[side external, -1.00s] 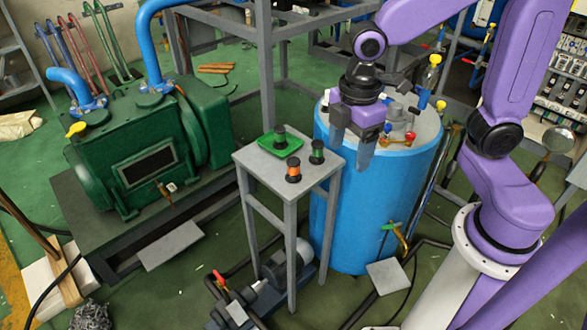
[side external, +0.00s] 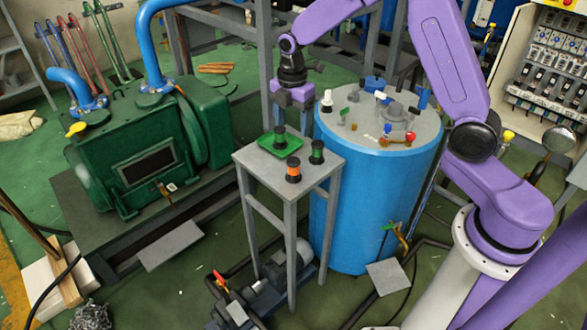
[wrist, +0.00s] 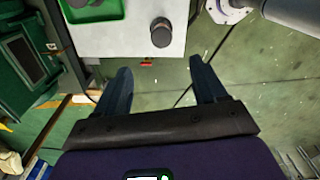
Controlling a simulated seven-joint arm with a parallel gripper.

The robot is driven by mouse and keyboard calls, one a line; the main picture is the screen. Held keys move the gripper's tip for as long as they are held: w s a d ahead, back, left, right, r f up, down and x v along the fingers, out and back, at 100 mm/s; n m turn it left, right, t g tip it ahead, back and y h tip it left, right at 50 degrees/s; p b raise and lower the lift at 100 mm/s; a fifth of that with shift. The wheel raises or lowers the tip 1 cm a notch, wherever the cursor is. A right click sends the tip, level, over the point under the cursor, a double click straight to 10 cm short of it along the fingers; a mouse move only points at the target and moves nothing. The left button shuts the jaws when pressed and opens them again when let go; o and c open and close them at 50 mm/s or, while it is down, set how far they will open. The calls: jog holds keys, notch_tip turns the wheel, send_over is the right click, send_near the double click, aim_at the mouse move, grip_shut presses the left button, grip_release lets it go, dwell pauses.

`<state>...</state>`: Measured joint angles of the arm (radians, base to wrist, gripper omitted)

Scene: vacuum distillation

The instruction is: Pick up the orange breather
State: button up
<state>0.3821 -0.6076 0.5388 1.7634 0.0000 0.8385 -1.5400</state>
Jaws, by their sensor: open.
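Another breather (side external: 280,137) stands in the green tray. My gripper (side external: 291,115) is open and empty above the table's far side, beyond the tray and apart from the breathers. In the wrist view my fingers (wrist: 160,68) are spread, with one dark round breather (wrist: 161,32) ahead of them; its band colour cannot be told.
The grey table (side external: 250,165) is small, with free edges. The green tray (side external: 292,146) takes its back corner and also shows in the wrist view (wrist: 105,10). A blue tank (side external: 345,190) with fittings on top stands close on the right. A green pump (side external: 140,150) stands left.

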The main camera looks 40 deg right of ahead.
aim_at(293, 161)
notch_tip(293, 161, down, 16)
jog(key=shift+s+r, duration=0.1)
jog(key=shift+s, duration=0.05)
jog(key=c, duration=1.2)
